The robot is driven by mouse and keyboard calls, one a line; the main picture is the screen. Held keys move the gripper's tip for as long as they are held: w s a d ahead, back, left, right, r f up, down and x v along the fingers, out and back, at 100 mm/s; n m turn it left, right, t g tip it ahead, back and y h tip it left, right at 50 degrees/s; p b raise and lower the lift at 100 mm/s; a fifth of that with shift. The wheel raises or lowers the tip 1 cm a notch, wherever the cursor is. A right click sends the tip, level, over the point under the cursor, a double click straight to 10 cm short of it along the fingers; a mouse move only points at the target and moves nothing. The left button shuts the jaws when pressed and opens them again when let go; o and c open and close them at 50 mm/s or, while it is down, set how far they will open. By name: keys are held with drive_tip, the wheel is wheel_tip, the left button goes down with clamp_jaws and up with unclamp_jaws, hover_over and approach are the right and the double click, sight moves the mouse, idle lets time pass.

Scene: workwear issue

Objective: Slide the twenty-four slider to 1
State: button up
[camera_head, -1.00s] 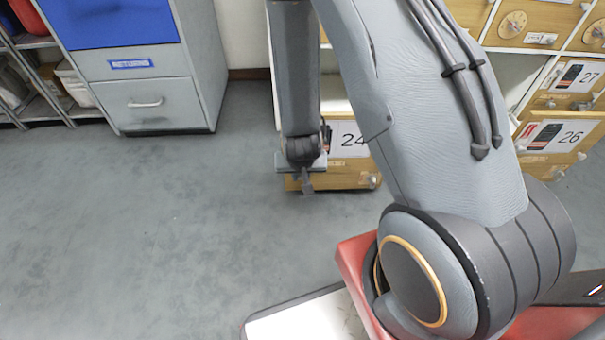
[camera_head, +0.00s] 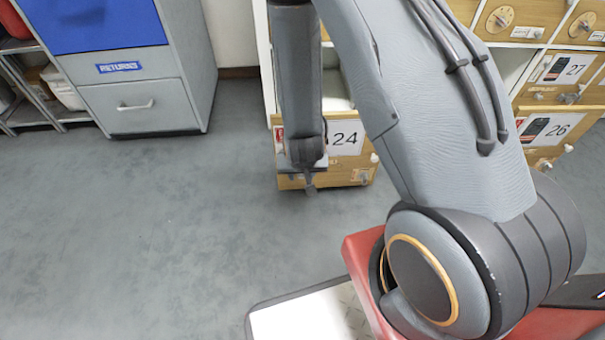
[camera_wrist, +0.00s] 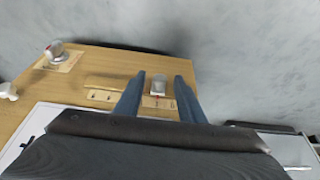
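The wooden front of unit 24 (camera_head: 350,177) carries a "24" label and stands low at the shelf. In the wrist view its wooden face (camera_wrist: 105,70) fills the left half. The twenty-four slider is a small grey knob (camera_wrist: 158,84) with a red mark below it, on a pale scale strip (camera_wrist: 104,97) with small dark marks too blurred to read surely. The knob sits toward the strip's right part. My gripper (camera_wrist: 159,75) is open, one finger on each side of the knob, with gaps showing. In the head view my gripper (camera_head: 310,188) is in front of unit 24.
A round dial (camera_wrist: 54,50) on a plate and a white knob (camera_wrist: 9,91) are on the left of the same face. Units 26 (camera_head: 548,130) and 27 (camera_head: 563,68) are to the right. The returns cabinet (camera_head: 140,100) stands left. The floor (camera_head: 150,230) between is clear.

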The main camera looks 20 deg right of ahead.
drive_tip(key=p+v, duration=0.4)
drive_tip(key=v, duration=0.3)
drive_tip(key=shift+s+r, duration=0.25)
drive_tip(key=shift+r, duration=0.1)
